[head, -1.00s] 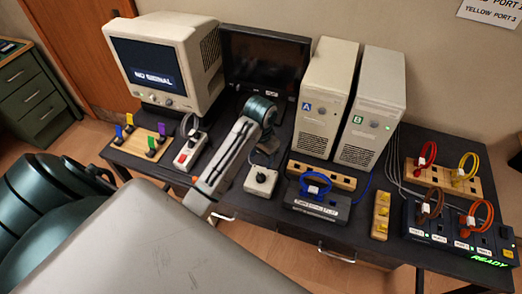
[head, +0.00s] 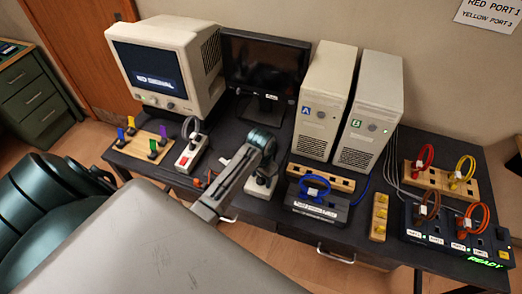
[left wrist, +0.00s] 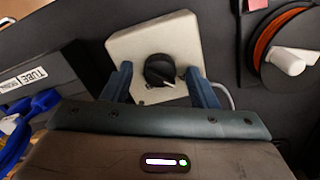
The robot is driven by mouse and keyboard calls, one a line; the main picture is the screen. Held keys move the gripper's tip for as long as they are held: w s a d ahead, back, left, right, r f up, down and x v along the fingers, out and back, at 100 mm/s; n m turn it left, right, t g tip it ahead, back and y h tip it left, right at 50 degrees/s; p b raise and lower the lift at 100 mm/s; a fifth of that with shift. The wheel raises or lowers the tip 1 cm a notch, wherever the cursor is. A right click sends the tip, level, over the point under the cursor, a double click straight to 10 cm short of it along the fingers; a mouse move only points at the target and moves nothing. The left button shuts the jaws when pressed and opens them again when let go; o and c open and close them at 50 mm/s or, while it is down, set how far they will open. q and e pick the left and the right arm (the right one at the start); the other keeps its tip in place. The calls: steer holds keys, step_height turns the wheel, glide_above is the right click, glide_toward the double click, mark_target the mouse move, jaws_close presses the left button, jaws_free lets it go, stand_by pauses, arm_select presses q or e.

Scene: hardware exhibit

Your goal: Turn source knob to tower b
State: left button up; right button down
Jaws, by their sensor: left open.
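The source knob is a black round knob (left wrist: 160,70) with a pale pointer mark, on a cream switch box. The box (head: 262,189) sits on the dark desk in the head view, partly hidden by my left arm. My left gripper (left wrist: 161,88) is open, with one blue finger on each side of the knob; I cannot tell whether they touch it. In the head view the left gripper (head: 263,170) is just above the box. Tower B (head: 370,110), with a green label, stands right of tower A (head: 326,100), with a blue label. My right gripper is not in view.
A CRT monitor (head: 165,65) reads "NO SIGNAL"; a dark flat screen (head: 265,65) stands beside it. A power strip (head: 190,153) lies left of my arm. A box with a blue cable (head: 318,204) stands close right of the switch box. A ported unit (head: 455,240) reads "READY".

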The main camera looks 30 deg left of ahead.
arm_select(q)
steer(key=c, duration=1)
steer(key=shift+o, duration=0.2)
steer(key=m, duration=0.4)
steer(key=shift+m, duration=0.3)
steer(key=m, duration=0.4)
steer(key=shift+m, duration=0.3)
steer(key=m, duration=0.4)
steer(key=shift+m, duration=2.4)
